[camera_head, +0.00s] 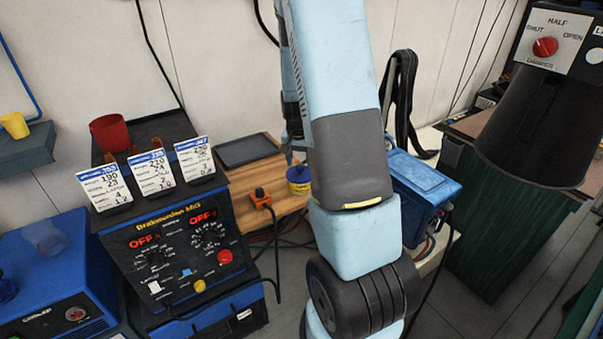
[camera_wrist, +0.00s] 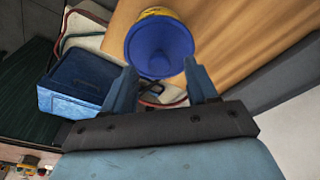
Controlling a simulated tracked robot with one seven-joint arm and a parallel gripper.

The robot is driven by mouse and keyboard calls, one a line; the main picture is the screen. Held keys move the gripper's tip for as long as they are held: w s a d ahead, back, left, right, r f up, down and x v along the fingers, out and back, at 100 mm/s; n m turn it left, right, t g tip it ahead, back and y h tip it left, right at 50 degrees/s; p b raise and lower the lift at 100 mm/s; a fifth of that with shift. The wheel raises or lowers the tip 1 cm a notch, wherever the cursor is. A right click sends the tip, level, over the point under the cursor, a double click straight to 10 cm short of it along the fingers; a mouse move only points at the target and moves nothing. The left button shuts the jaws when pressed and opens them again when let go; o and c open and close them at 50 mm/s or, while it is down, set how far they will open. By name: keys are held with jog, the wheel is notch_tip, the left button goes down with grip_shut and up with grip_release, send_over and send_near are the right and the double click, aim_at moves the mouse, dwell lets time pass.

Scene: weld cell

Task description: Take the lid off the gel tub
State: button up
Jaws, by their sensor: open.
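The gel tub (camera_head: 299,187) stands on a wooden board, just left of my arm in the head view; it is partly hidden by my arm. It has a blue lid (camera_head: 298,173) and a yellow band on its body. In the wrist view the blue lid (camera_wrist: 160,42) faces the camera, with a bit of the yellow tub body (camera_wrist: 158,12) above it. My gripper (camera_wrist: 160,68) is open, its two fingers apart and pointing toward the lid with nothing between them. Whether a fingertip touches the lid cannot be told. In the head view my arm hides the gripper's fingers.
The wooden board (camera_head: 275,196) also carries a dark flat tablet (camera_head: 246,150) and an orange clamp (camera_head: 260,198). A blue box (camera_head: 420,180) stands right of my arm, also seen in the wrist view (camera_wrist: 82,75). The welder (camera_head: 185,255) is at left, a dark green bin (camera_head: 500,220) at right.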

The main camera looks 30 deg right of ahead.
jog(key=shift+w+d+f, duration=0.1)
jog(key=shift+w+f, duration=0.05)
jog(key=shift+f, duration=0.9)
jog(key=shift+c, duration=0.2)
grip_shut()
